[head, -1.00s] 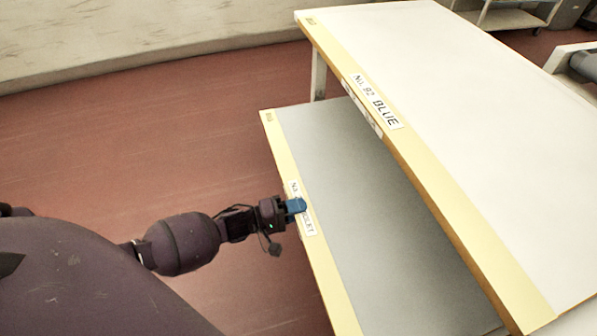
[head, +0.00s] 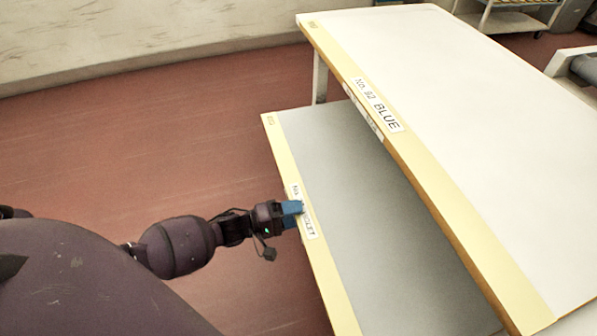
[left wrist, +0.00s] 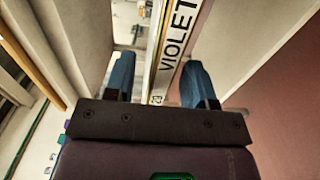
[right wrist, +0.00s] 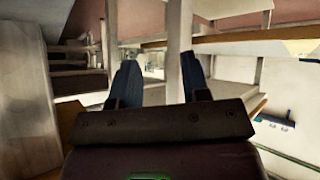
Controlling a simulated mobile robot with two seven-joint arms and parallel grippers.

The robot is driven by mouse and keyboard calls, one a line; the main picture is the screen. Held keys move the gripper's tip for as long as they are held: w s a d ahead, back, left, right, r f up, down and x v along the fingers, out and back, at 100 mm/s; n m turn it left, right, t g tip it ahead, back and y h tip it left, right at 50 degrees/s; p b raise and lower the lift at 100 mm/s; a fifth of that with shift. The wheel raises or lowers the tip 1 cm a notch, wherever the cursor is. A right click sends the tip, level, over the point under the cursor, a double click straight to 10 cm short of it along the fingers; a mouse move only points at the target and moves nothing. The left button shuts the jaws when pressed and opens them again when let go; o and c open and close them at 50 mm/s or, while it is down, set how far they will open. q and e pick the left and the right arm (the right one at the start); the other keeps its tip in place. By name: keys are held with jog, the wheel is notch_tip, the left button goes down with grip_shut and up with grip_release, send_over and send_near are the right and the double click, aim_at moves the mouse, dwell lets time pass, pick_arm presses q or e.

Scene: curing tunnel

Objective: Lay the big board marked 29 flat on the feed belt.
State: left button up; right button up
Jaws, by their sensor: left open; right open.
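A grey board or shelf (head: 355,185) with a pale yellow front edge lies low in the head view. My left gripper (head: 298,209) is at that edge, with blue fingers. In the left wrist view the fingers (left wrist: 159,82) are open on either side of the edge with the VIOLET label (left wrist: 178,38); contact cannot be told. My right gripper (right wrist: 160,82) is open and empty, seen only in the right wrist view.
A white top (head: 480,110) labelled No. 92 BLUE overhangs the lower board on the right. A trolley (head: 510,20) stands at the back right. The red floor (head: 150,140) on the left is clear up to the wall (head: 130,40). Posts and shelves (right wrist: 210,45) surround my right gripper.

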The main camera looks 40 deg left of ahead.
pick_arm(q)
jog(key=p+v, duration=0.1)
jog(key=v, duration=0.8)
jog(key=shift+r, duration=0.25)
jog(key=shift+a, duration=0.15)
